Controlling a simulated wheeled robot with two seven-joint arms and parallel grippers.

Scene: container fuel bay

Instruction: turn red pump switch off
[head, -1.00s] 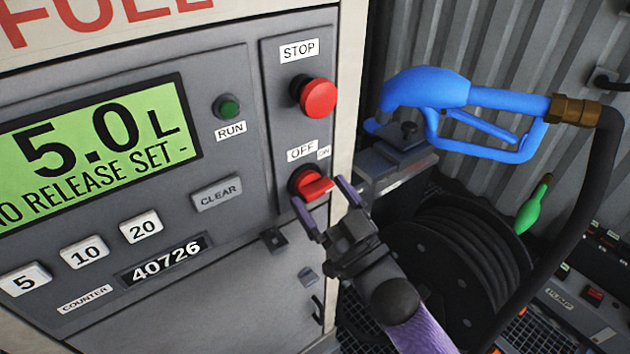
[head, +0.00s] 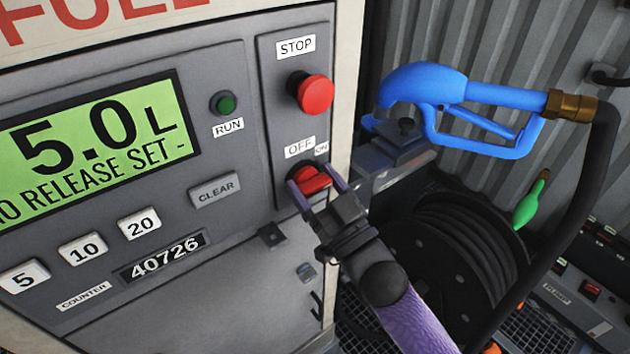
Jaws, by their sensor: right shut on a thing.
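The red pump switch (head: 313,180) is a rotary knob on the grey panel, under the OFF label (head: 299,146) and a small ON label (head: 321,149). Its handle points to the right and a little upward, toward the ON side. My right gripper (head: 316,187) is at the knob, its two purple fingers shut on the red handle from either side. The fingers hide part of the knob's edges. My left gripper is not in view.
A red STOP button (head: 316,95) sits above the switch, with a green RUN lamp (head: 226,103) to the left. The display (head: 95,145) reads 5.0 L. A blue nozzle (head: 450,105) and a black hose reel (head: 465,250) stand to the right.

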